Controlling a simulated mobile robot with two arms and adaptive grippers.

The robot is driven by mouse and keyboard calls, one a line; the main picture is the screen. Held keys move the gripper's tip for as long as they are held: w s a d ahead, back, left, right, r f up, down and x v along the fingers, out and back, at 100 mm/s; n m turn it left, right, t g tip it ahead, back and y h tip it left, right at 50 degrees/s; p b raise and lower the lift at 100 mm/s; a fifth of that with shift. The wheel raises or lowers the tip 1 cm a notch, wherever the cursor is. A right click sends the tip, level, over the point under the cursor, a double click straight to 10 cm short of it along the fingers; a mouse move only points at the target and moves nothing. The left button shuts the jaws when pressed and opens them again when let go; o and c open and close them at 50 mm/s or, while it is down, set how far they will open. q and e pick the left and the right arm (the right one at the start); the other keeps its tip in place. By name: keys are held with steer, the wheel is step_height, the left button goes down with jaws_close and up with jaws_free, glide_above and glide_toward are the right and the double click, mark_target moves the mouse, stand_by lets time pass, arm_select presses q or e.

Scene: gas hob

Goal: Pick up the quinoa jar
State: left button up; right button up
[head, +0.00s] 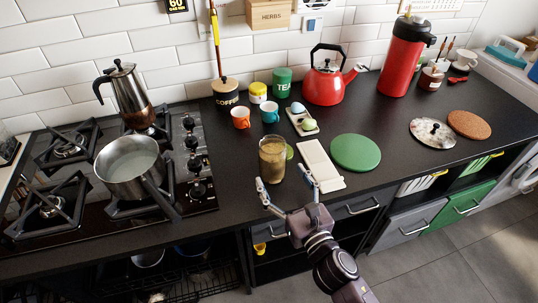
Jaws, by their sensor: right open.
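A clear glass jar with brownish-tan contents (272,160), which looks like the quinoa jar, stands upright near the front of the dark counter (385,135). No label on it can be read. My right gripper (281,174) reaches in from the bottom of the head view. Its two fingers are spread wide and empty, at the near side of the jar. One fingertip is just left of the jar's base and the other is to its right, over the white board. Whether a finger touches the jar cannot be told. My left gripper is out of view.
A white board (318,164) lies right of the jar, then a round green mat (356,152). A gas hob with a steel pot (130,167) is left. Orange (240,118) and teal (270,113) cups stand behind. A red kettle (324,84) is farther back.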

steer(key=w, duration=0.1)
steer(key=w+a, duration=0.1)
steer(key=shift+w+r+p, duration=0.3)
steer(key=shift+r+p, duration=0.05)
steer(key=shift+r, duration=0.05)
steer(key=x, duration=0.3)
steer(key=shift+w+f, duration=0.15)
steer(key=shift+w, duration=0.25)
steer(key=shift+c, duration=0.8)
steer(key=c, duration=1.5)
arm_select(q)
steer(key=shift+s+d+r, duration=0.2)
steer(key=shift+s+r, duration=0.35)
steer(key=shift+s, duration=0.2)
arm_select(e)
steer(key=shift+c, duration=0.8)
steer(key=shift+r, duration=0.2)
